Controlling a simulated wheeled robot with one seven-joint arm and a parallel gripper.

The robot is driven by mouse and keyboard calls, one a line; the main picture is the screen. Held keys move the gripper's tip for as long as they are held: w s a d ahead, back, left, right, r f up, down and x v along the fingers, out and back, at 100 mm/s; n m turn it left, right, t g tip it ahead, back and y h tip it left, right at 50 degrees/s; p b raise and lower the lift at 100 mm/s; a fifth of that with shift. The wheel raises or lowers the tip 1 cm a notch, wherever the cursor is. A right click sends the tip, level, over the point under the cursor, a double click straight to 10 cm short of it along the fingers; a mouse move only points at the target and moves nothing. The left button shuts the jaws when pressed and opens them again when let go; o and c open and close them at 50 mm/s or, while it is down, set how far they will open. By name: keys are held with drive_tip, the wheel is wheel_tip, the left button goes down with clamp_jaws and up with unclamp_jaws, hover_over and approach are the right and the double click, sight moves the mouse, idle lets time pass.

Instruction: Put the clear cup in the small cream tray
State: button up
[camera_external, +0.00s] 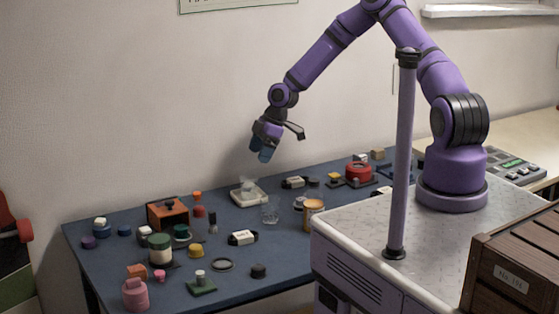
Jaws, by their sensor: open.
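The small cream tray (262,201) lies on the blue table near its back edge, left of the middle. A clear, cup-like thing (248,185) appears to stand upright in it; it is small and faint, so its exact shape is hard to tell. A second clear, glass-like vessel (270,213) stands on the table just in front and to the right of the tray, apart from it.
Around the tray are an orange box (167,213), a white-and-black block (242,238), an amber jar (313,214) and a red round thing (358,172). Many small items crowd the left side. The blue table (300,256) has bare room at its front middle.

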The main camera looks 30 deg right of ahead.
drive_tip(key=shift+d+r, duration=0.1)
drive_tip(key=shift+r, duration=0.25)
drive_tip(key=s+d+r+m+t+h, duration=0.15)
drive_tip(key=s+d+r, duration=0.3)
drive_tip(key=r, duration=0.55)
drive_tip(key=s+d+r+m+h, duration=0.2)
drive_tip(key=s+d+r+m, duration=0.15)
drive_tip(key=s+r, duration=0.45)
drive_tip(key=s+d+r+m+t+h, duration=0.1)
drive_tip(key=s+d+r+m+h, duration=0.3)
drive_tip(key=r, duration=0.8)
drive_tip(key=s+d+r+m+y, duration=0.1)
drive_tip(key=s+d+r+m, duration=0.1)
drive_tip(key=s, duration=0.6)
drive_tip(key=s+d+r+m+t+y, duration=0.1)
drive_tip(key=s+r, duration=0.3)
drive_tip(key=s, duration=0.4)
drive_tip(key=s+d+r+m+y, duration=0.1)
drive_tip(key=s+d+r+m, duration=0.2)
drive_tip(key=s, duration=0.5)
drive_tip(key=shift+s+d+r+m+t, duration=0.3)
drive_tip(key=shift+s+d+r+t, duration=0.1)
drive_tip(key=shift+d+r, duration=0.1)
idle(1.8)
